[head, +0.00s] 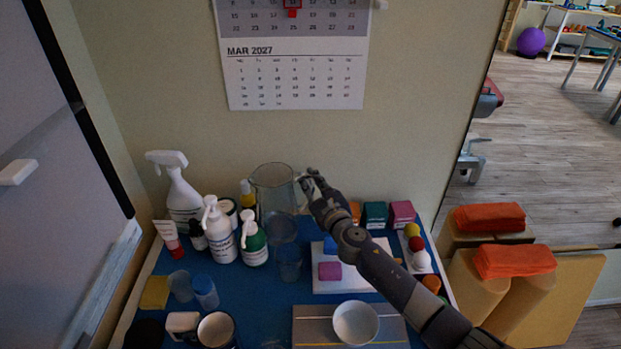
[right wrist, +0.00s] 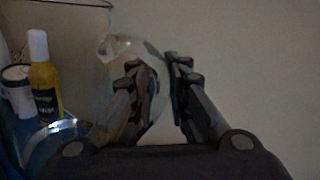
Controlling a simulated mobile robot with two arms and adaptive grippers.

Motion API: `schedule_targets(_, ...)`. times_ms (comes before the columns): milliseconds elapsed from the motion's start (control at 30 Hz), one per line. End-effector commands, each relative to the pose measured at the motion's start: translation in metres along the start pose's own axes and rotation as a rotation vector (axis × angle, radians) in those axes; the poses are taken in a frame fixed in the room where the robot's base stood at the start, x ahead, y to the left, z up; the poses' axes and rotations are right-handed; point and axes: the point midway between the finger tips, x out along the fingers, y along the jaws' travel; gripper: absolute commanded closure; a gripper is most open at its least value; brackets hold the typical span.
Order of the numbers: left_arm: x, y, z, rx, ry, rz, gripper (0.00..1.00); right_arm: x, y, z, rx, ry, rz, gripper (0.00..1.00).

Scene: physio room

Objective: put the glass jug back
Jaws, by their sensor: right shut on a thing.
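The clear glass jug (head: 272,190) is at the back of the blue table in the head view, near the wall. My right gripper (head: 308,182) is at the jug's right side, where its handle would be, and is shut on it. In the right wrist view the jug's glass (right wrist: 122,48) shows left of and behind the fingers of my right gripper (right wrist: 160,75). The handle itself is mostly hidden by the fingers. I cannot tell whether the jug's base touches the table. My left gripper is not in view.
Spray and pump bottles (head: 221,232) crowd the left of the jug; a yellow bottle (right wrist: 42,75) is close by. Clear tumblers (head: 288,262) stand in front. Small boxes (head: 375,214), a white board (head: 330,285) and a white bowl (head: 356,323) lie to the right and front.

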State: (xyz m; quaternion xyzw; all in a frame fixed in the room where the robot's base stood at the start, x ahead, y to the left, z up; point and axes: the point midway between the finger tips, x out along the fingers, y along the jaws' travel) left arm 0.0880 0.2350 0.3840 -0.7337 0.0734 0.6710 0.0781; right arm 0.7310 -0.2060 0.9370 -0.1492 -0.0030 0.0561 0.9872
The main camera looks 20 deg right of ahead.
Motion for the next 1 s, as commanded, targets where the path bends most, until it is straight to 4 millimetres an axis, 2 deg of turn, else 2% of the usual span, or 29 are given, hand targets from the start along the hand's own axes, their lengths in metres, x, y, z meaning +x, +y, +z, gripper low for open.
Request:
schedule_targets(67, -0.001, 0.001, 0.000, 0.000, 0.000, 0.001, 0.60, 0.001, -0.002, 0.006, 0.005, -0.008, -0.002, 1.00)
schedule_targets(333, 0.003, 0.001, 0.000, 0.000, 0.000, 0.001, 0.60, 0.001, -0.001, 0.002, 0.004, -0.007, -0.002, 1.00)
schedule_targets(367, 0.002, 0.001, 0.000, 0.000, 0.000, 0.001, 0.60, 0.000, 0.000, -0.002, 0.000, 0.000, 0.000, 0.78)
schedule_targets(433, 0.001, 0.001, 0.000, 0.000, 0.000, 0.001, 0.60, 0.000, 0.000, -0.002, 0.000, 0.000, 0.000, 0.63)
schedule_targets(833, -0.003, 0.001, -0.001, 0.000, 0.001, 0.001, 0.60, 0.000, -0.001, 0.002, 0.000, 0.000, -0.001, 0.63)
schedule_targets(1000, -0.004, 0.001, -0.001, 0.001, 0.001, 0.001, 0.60, -0.021, -0.001, 0.000, -0.002, 0.002, 0.000, 0.63)
